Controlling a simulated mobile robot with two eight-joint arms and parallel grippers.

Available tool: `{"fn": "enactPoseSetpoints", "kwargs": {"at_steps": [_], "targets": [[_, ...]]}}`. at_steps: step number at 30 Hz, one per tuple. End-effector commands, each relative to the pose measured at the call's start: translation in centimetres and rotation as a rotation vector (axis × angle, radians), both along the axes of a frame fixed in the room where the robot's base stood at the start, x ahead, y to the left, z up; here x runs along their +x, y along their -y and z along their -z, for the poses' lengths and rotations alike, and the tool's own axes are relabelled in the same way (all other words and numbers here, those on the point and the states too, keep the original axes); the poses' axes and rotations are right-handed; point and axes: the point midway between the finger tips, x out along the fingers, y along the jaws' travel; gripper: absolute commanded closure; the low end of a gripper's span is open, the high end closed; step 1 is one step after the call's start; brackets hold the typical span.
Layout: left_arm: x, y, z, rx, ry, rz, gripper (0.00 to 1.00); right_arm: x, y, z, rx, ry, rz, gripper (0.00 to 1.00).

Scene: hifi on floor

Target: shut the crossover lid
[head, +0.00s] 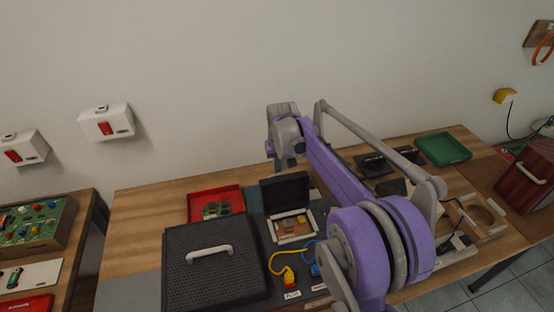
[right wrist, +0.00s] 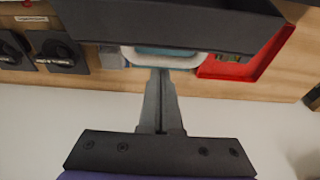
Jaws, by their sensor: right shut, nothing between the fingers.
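The crossover lid, a dark panel (head: 285,191), stands raised at the back of a small white-rimmed crossover box (head: 292,240). Small parts show inside the box. In the right wrist view the lid (right wrist: 170,22) is a dark slab across the top, with a pale rim below it. My right gripper (right wrist: 161,72) is shut and empty, its fingertips close to the lid on the wall side; I cannot tell whether they touch. In the head view its fingers are hidden, and my purple right arm reaches over the bench. My left gripper is not in view.
A red tray (head: 230,191) lies left of the lid. A large black grille panel with a white handle (head: 209,253) is at the front left. Yellow and blue plugs (head: 289,279) lie before the box. A green tray (head: 443,149) is at the back right.

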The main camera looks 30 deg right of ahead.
Motion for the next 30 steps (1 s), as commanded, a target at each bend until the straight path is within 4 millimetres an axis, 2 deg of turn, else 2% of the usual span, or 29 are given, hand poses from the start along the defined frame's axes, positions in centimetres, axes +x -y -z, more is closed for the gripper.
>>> {"fn": "enactPoseSetpoints", "kwargs": {"at_steps": [6, 30], "targets": [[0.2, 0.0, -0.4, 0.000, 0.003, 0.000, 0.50, -1.2, -0.3, -0.7, 0.000, 0.000, 0.000, 1.00], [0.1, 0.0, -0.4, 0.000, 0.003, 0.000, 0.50, -2.0, -0.5, -1.3, -0.017, 0.069, 0.000, 1.00]]}}
